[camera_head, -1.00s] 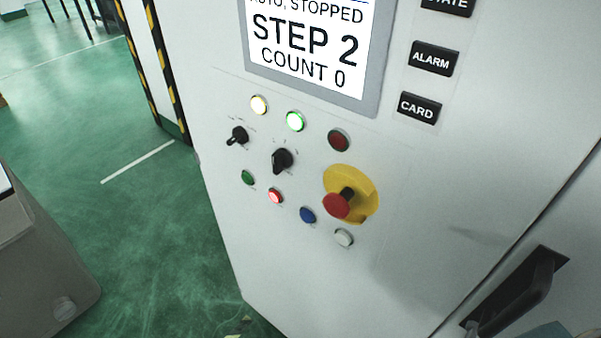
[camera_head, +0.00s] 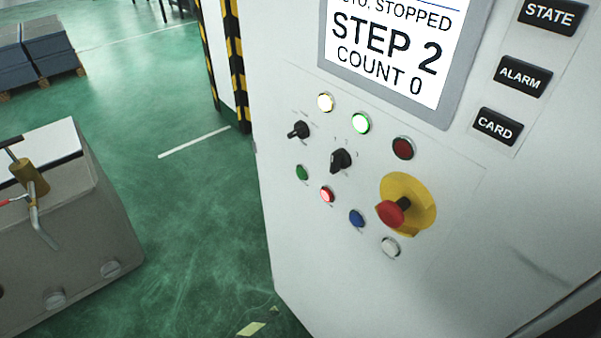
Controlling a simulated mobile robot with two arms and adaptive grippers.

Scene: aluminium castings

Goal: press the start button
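The control cabinet (camera_head: 330,260) stands at the centre and right, its panel facing me. A small green button (camera_head: 302,173), unlit, is at the left of the lower button row; its label is too small to read, so I cannot confirm it is the start button. Beside it are a lit red button (camera_head: 327,194), a blue button (camera_head: 357,218) and a white button (camera_head: 390,246). The screen (camera_head: 390,50) reads "STOPPED", "STEP 2", "COUNT 0". Neither of my grippers is in view.
A red emergency stop (camera_head: 391,213) on a yellow plate sticks out right of the buttons. Two black selector switches (camera_head: 340,160) sit above them. A grey box-shaped unit (camera_head: 70,240) with a clamp stands at left. Green floor (camera_head: 190,200) lies open between.

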